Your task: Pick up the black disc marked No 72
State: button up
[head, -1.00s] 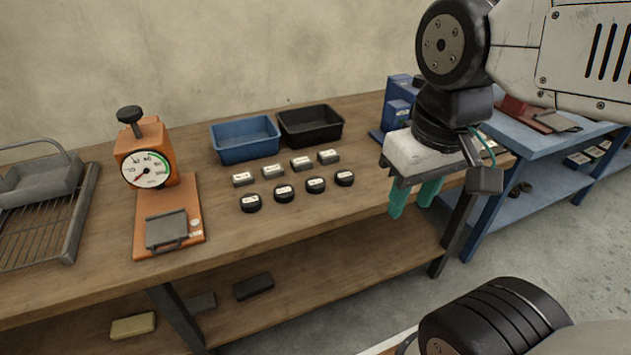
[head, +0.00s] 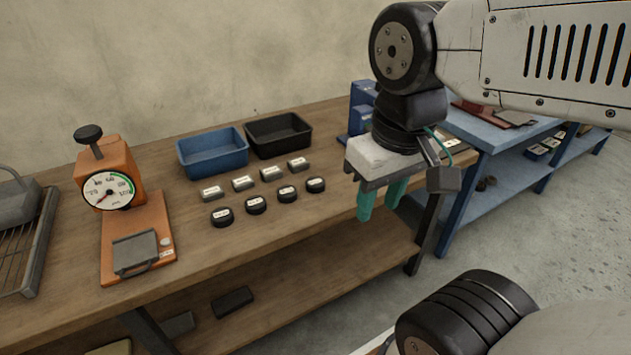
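Several black discs with white labels stand in a row on the wooden bench: the leftmost disc (head: 222,217), a second disc (head: 256,205), a third disc (head: 287,193) and the rightmost disc (head: 316,185). Their labels are too small to read, so I cannot tell which is No 72. My gripper (head: 380,200) has green fingers pointing down, with a gap between them. It is open and empty, to the right of the discs and near the bench's front edge.
Grey labelled blocks (head: 243,183) lie behind the discs. A blue tray (head: 213,166) and a black tray (head: 278,144) stand behind them. An orange dial press (head: 110,190) is at left. A blue bench (head: 500,132) stands at right.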

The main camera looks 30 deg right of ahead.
aim_at(287, 195)
jog(key=k, duration=0.5)
jog(key=u, duration=1.65)
jog(key=i, duration=0.85)
jog(key=z, duration=1.7)
